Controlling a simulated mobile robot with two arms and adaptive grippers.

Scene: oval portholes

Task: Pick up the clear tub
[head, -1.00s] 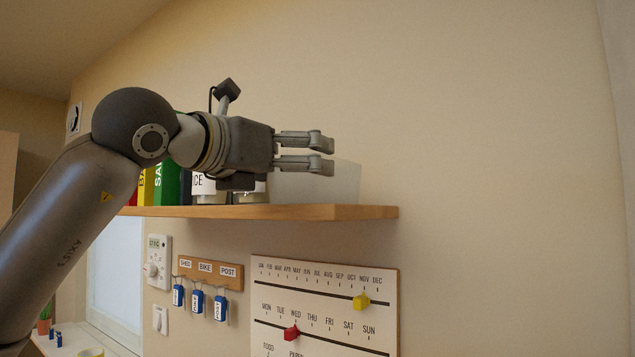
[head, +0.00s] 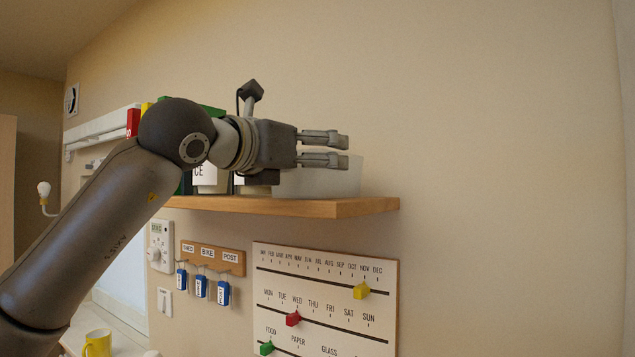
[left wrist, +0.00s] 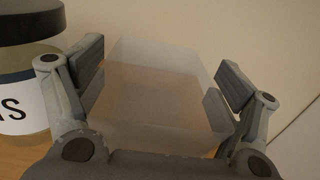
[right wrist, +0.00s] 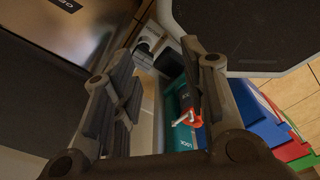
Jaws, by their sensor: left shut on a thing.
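The clear tub (head: 342,180) is a translucent, frosted box at the right part of the wall shelf, its base seemingly at the shelf top. My left gripper (head: 338,149) reaches in from the left at the height of the tub's upper part. In the left wrist view the tub (left wrist: 150,95) lies between the two fingers (left wrist: 160,88), and the gripper is shut on it. The gripper hides part of the tub in the head view. My right gripper (right wrist: 165,95) shows only in its wrist view, with its fingers apart and nothing held between them.
The wooden shelf (head: 330,208) also holds a white-labelled jar (head: 208,178) left of the tub; a dark-lidded jar (left wrist: 25,75) is close to the left finger. Below hang a key rack (head: 213,257) and a planner board (head: 325,285). The wall right of the shelf is bare.

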